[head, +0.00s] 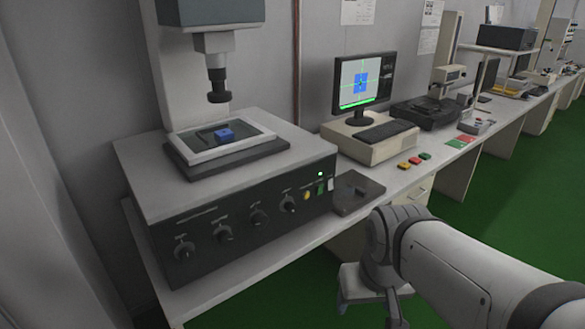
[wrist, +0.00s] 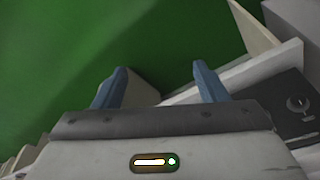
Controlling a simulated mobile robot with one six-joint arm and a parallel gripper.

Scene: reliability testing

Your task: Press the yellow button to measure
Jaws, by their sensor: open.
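A small round yellow button (head: 307,196) sits at the right end of the dark front panel of the measuring machine (head: 235,222), beside a green switch (head: 321,188). A blue block (head: 224,134) lies on the machine's stage under the lens. My gripper (wrist: 160,76) is open and empty, its two blue fingers apart over the green floor. In the head view it hangs in front of the bench, right of and lower than the yellow button, apart from the panel. In the wrist view a panel knob (wrist: 300,104) shows at right; I cannot make out the yellow button there.
Several dark knobs line the panel. A dark grey plate (head: 357,190) lies on the bench right of the machine. A monitor (head: 363,82) stands behind a keyboard (head: 384,131). Red, yellow and green pieces (head: 414,161) lie near the bench edge. Green floor is open in front.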

